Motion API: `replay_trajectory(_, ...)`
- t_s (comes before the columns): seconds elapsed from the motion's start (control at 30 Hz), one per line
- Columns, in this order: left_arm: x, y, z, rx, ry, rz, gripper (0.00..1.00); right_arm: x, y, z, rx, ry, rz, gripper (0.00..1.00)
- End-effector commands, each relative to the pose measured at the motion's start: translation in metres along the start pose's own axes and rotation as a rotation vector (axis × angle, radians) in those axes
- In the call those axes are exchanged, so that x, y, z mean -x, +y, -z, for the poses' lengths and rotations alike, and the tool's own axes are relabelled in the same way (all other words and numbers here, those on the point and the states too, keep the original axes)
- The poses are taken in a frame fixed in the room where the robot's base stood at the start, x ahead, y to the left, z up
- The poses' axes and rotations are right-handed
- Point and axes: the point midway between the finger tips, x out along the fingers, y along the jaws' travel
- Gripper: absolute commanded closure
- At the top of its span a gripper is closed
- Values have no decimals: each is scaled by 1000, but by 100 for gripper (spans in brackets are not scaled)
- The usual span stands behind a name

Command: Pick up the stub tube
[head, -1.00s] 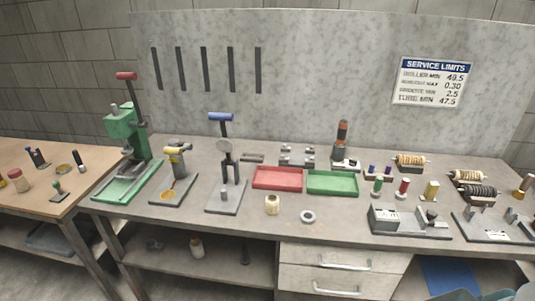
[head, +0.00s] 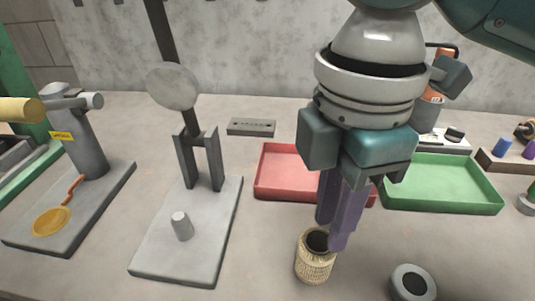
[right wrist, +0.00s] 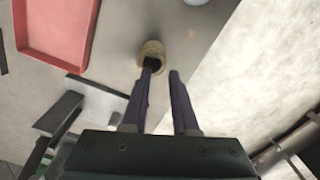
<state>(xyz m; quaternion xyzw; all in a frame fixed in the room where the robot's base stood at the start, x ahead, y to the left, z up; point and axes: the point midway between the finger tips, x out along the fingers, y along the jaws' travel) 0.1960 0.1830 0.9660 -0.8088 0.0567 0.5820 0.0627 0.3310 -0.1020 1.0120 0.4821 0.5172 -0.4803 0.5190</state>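The stub tube looks like a short, tan, mesh-walled tube (head: 314,262) standing upright on the bench, its dark open end up. It also shows in the right wrist view (right wrist: 153,46). My right gripper (head: 331,234) points down at it with two purple fingers, empty and parted by a gap. In the right wrist view (right wrist: 163,72) one finger lines up with the tube's dark opening and the other lies to the right of the rim. I cannot tell whether a finger touches the tube or goes inside. My left gripper is not in view.
A red tray (head: 283,174) and a green tray (head: 445,190) lie behind the tube. A grey ring (head: 411,285) lies to its right. A press stand (head: 190,235) and a fixture with a yellow disc (head: 88,185) stand to the left. Bare bench surrounds the tube.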

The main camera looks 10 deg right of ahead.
Motion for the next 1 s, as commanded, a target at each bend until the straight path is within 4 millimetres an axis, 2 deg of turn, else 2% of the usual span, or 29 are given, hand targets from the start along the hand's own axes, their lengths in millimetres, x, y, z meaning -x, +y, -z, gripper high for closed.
replay_trajectory(0.37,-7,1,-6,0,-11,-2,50,-45,0,-1,1,-1,3,72)
replay_trajectory(0.63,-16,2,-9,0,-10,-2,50,-90,0,0,0,-2,2,72)
replay_trajectory(0.77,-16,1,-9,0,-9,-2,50,-98,0,-1,1,-2,1,72)
replay_trajectory(0.97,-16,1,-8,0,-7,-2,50,-98,0,-1,1,-1,-1,72)
replay_trajectory(1.0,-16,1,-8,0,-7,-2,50,-98,0,-1,1,-1,-1,76)
